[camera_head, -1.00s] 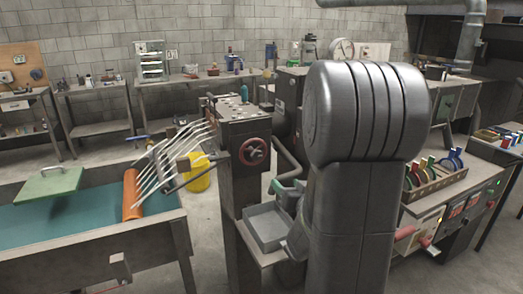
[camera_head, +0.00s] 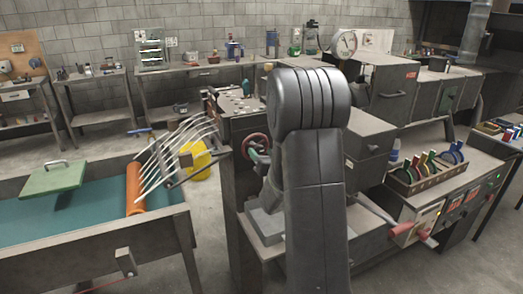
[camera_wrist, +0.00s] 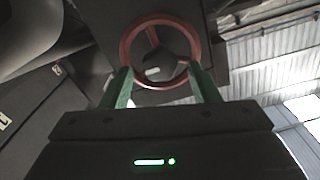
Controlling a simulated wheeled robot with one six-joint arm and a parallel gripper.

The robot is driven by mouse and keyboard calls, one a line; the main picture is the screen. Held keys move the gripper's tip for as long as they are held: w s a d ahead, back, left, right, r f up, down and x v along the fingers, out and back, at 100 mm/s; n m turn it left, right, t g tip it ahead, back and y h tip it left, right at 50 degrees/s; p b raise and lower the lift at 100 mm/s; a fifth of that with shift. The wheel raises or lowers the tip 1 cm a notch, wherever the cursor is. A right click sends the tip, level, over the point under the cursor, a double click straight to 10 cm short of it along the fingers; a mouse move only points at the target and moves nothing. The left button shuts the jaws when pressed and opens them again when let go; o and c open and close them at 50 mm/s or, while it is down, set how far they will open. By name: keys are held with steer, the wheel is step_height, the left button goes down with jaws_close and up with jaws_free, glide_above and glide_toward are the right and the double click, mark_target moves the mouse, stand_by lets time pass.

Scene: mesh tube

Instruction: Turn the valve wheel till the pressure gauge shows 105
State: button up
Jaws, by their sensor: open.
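The red valve wheel (camera_head: 256,147) is on the front of a dark machine block, left of my arm in the head view. In the wrist view the wheel (camera_wrist: 160,50) shows as a red ring with spokes, just beyond my fingers. My gripper (camera_wrist: 162,80) is open, its two green fingers at the lower left and lower right of the ring. I cannot tell whether they touch the rim. The round white pressure gauge (camera_head: 344,43) stands at the back, right of my arm's top. Its reading is too small to make out.
A basin (camera_head: 90,251) with an orange roller (camera_head: 134,188) stands at the left, with pale rods leaning to the machine. A grey tray (camera_head: 266,222) lies below the wheel. A control bench (camera_head: 470,170) with coloured discs is at the right.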

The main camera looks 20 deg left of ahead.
steer(key=shift+w+a, duration=0.3)
steer(key=shift+a, duration=0.1)
steer(key=c, duration=1)
steer(key=shift+o, duration=0.2)
steer(key=shift+f+n+b, duration=0.1)
steer(key=shift+n+b, duration=0.2)
steer(key=shift+b, duration=0.3)
